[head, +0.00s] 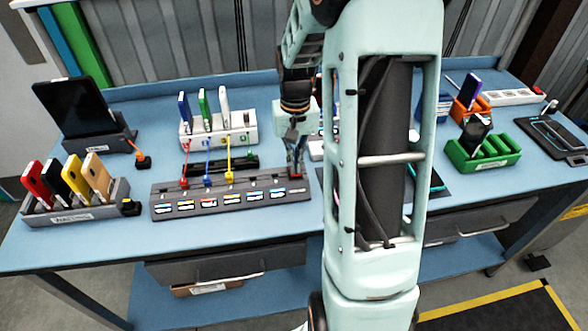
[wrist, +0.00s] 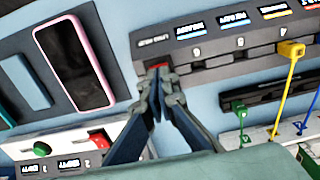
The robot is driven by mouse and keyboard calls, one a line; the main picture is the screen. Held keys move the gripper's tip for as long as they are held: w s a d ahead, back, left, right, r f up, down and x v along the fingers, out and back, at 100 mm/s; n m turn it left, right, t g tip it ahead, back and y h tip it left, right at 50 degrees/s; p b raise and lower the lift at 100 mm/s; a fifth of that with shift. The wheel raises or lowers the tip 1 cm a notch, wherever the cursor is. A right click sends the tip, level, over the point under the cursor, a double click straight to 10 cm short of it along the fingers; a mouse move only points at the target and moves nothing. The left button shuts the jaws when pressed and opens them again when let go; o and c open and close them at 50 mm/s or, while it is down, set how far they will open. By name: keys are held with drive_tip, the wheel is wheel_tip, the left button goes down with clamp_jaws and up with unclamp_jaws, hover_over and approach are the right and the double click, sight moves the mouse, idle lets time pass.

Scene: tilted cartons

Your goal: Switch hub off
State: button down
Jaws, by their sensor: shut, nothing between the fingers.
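The hub (head: 232,203) is a long dark grey strip with a row of labelled ports along the table's front. Red, blue and yellow plugs sit in its left and middle ports. In the wrist view the hub (wrist: 222,50) runs across the upper right, with a small red switch (wrist: 157,67) at its end. My gripper (head: 297,172) is over the hub's right end. In the wrist view my gripper (wrist: 163,88) is shut and empty, its fingertips right at the red switch and partly hiding it. I cannot tell whether they touch it or which way it is set.
A pink-edged phone (wrist: 75,62) lies on a dark mat beside the hub. A white box (wrist: 70,150) with a green knob and red button is close to my fingers. Behind the hub stands a white rack (head: 222,132) of phones; a grey rack (head: 75,208) is at left.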

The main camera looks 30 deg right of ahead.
drive_tip(key=shift+f, duration=0.45)
drive_tip(key=shift+r, duration=0.15)
drive_tip(key=shift+r+p, duration=2.35)
drive_tip(key=shift+r, duration=1.1)
drive_tip(key=shift+f, duration=0.15)
